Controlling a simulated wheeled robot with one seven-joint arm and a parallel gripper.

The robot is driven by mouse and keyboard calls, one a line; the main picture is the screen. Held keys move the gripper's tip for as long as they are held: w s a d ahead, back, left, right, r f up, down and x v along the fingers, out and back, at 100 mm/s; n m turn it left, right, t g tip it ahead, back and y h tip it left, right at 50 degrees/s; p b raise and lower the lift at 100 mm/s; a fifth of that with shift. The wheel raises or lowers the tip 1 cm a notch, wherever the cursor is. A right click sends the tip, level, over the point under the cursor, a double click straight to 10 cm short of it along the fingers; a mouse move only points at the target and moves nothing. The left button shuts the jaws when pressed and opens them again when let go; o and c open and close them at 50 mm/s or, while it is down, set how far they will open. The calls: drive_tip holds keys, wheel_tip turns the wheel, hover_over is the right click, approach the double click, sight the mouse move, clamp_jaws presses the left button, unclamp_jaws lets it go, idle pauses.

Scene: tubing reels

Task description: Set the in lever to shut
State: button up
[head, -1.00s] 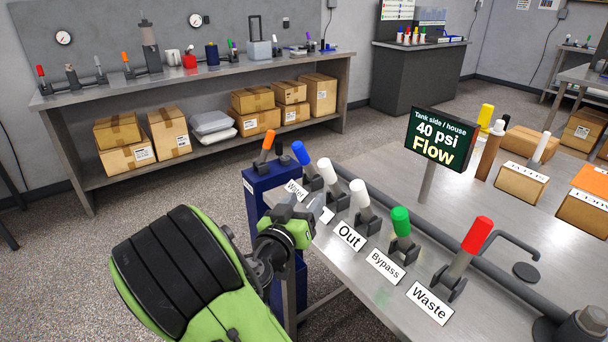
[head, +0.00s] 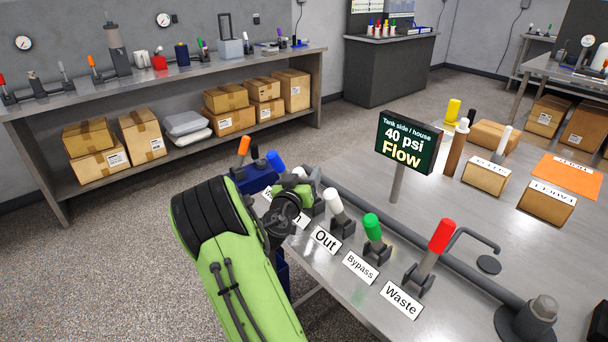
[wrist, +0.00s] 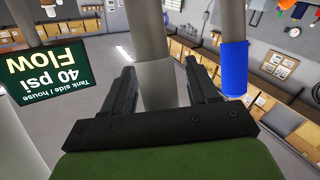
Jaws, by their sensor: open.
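The in lever is the white-handled one between the blue lever and the Out lever. In the head view only its white tip (head: 299,171) shows behind my gripper (head: 305,190). Its label (head: 300,222) is partly covered by my arm. In the wrist view, which is upside down, the white handle (wrist: 158,86) stands between the two open fingers of my gripper (wrist: 162,88), with its grey stem beyond. The fingers flank the handle; I cannot tell whether either touches it. The sign (head: 407,143) reads "Tank side / house 40 psi Flow".
The blue lever (head: 275,161) stands close on one side, the white Out lever (head: 334,201) on the other. The green Bypass lever (head: 372,227) and red Waste lever (head: 440,237) follow along the bench. A bent pipe (head: 466,236) rises behind them.

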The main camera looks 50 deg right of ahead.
clamp_jaws()
drive_tip(key=shift+r, duration=0.1)
drive_tip(key=d+p, duration=0.1)
drive_tip(key=p, duration=0.1)
drive_tip(key=r+m+y+p, duration=0.1)
drive_tip(key=p, duration=0.1)
drive_tip(key=shift+s+d+g+y, duration=0.3)
drive_tip(key=shift+d, duration=0.1)
drive_tip(key=s+d+f+m+y+p, duration=0.1)
drive_tip(key=d+f+m+y+p, duration=0.1)
drive_tip(key=d+y+p, duration=0.4)
drive_tip(key=shift+s+f+m+y+p, duration=0.15)
drive_tip(key=shift+m+y+p, duration=0.35)
drive_tip(key=shift+p, duration=0.3)
